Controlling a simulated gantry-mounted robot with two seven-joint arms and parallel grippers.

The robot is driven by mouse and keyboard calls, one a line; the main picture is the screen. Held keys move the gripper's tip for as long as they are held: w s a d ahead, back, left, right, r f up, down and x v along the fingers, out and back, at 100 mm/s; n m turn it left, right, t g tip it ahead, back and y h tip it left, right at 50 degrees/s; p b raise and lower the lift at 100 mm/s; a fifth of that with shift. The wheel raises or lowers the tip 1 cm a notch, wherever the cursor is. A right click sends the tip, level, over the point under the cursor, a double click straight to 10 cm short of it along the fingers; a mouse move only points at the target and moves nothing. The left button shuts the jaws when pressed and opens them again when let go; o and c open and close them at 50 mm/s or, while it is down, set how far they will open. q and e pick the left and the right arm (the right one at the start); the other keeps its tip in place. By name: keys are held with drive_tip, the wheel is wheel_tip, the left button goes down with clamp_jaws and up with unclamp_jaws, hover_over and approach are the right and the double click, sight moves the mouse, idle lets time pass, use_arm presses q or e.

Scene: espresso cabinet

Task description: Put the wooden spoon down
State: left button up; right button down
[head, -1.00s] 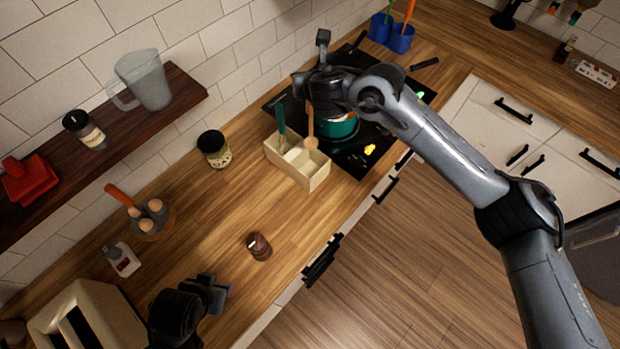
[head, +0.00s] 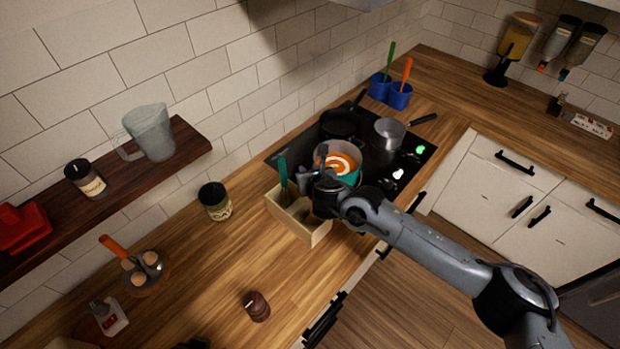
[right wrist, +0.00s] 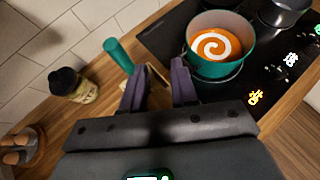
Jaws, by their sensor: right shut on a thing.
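My right gripper (head: 316,182) is low over the wooden utensil box (head: 312,235), beside the teal pot. In the right wrist view its two fingers (right wrist: 160,88) are a little apart and point down at the box. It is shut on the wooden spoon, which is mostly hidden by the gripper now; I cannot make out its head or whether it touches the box. A green-handled utensil (head: 283,174) stands in the box's left part and also shows in the right wrist view (right wrist: 118,54). Only a dark tip of my left gripper (head: 192,343) shows at the bottom edge.
The teal pot (head: 351,176) with orange soup stands on the black cooktop (head: 408,159), close to the gripper. A dark pan (head: 340,124) and a grey saucepan (head: 389,134) are behind. A jar (head: 214,202) stands left of the box. The counter in front is mostly clear.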

wheel_tip(320, 180, down, 3)
idle(0.4)
drive_tip(key=c, duration=0.9)
unclamp_jaws()
drive_tip(key=shift+f, duration=0.1)
drive_tip(key=shift+o, duration=0.2)
